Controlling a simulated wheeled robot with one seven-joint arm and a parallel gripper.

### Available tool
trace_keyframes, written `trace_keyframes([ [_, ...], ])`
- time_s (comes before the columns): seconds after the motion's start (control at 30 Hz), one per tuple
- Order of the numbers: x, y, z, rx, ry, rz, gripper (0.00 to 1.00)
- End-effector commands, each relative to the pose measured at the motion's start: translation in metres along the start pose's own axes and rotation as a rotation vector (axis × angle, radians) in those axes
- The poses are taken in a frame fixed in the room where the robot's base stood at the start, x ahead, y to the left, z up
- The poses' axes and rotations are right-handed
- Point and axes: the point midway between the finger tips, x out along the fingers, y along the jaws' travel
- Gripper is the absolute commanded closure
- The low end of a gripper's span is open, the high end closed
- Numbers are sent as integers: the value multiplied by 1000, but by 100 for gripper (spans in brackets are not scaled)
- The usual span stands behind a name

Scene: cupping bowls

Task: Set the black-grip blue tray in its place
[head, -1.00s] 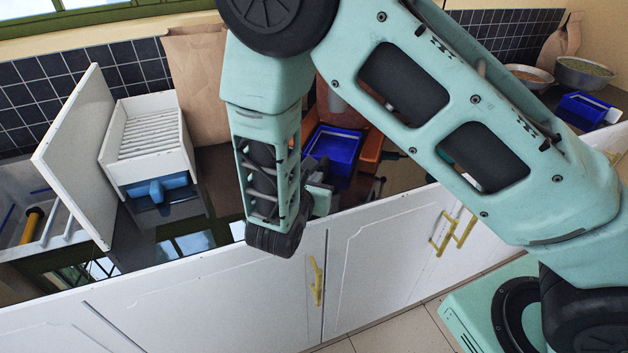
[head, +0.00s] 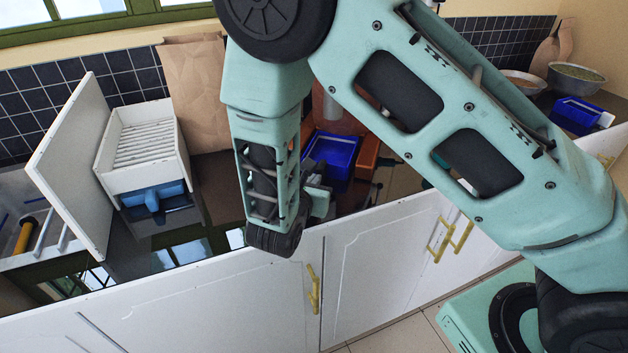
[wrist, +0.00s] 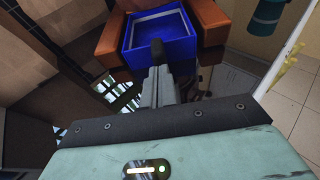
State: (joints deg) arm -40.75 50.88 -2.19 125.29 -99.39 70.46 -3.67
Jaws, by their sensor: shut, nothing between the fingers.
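A blue tray (head: 331,154) stands on the counter in the middle of the head view, just beyond my wrist. It also shows in the wrist view (wrist: 128,38), straight ahead of my gripper (wrist: 158,70). My gripper is shut and empty, its grey fingers pointing at the tray's near side. A dark rounded piece shows at the fingertips against the tray; I cannot tell whether it is a black grip or the fingertips, nor whether they touch. A second blue tray (head: 577,115) sits at the far right of the counter; no black grip can be made out on it.
An orange-brown holder (wrist: 212,22) flanks the near blue tray. At left stand a white slatted box (head: 140,150) with a lighter blue piece below, and an upright white board (head: 75,165). A paper bag (head: 195,95) is behind. Bowls (head: 575,78) stand far right.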

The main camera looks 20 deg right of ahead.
Motion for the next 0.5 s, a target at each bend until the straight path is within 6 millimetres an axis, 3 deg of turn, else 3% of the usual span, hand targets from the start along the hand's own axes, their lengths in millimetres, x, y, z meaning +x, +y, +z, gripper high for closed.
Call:
trace_keyframes([
  [0.3,-38,1,2,0,0,3,100],
  [0.5,-53,0,2,0,0,1,100],
])
